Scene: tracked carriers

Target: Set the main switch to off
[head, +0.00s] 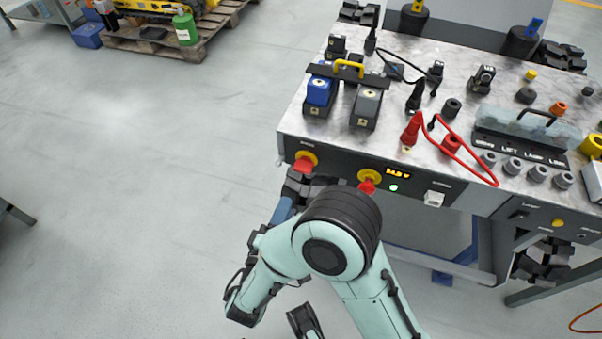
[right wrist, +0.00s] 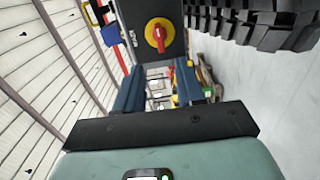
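Two red rotary switches on yellow discs sit on the carrier's dark front panel (head: 337,171) in the head view: a left one (head: 305,162) and a right one (head: 369,182). Their labels are too small to read. In the right wrist view one such switch (right wrist: 158,35) is straight ahead, beyond the fingers, its red handle roughly upright in that picture. My right gripper (right wrist: 159,88) has its two blue fingers apart with nothing between them. In the head view my right gripper (head: 285,208) is partly hidden by my arm, below the left switch.
The carrier's top (head: 455,165) holds battery blocks, a black plug, a red plug with cable (head: 411,132) and knobs. A lit display (head: 398,172) and green light are beside the right switch. Black tracks (right wrist: 255,22) lie close by. Floor at left is clear; a pallet (head: 160,45) stands behind.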

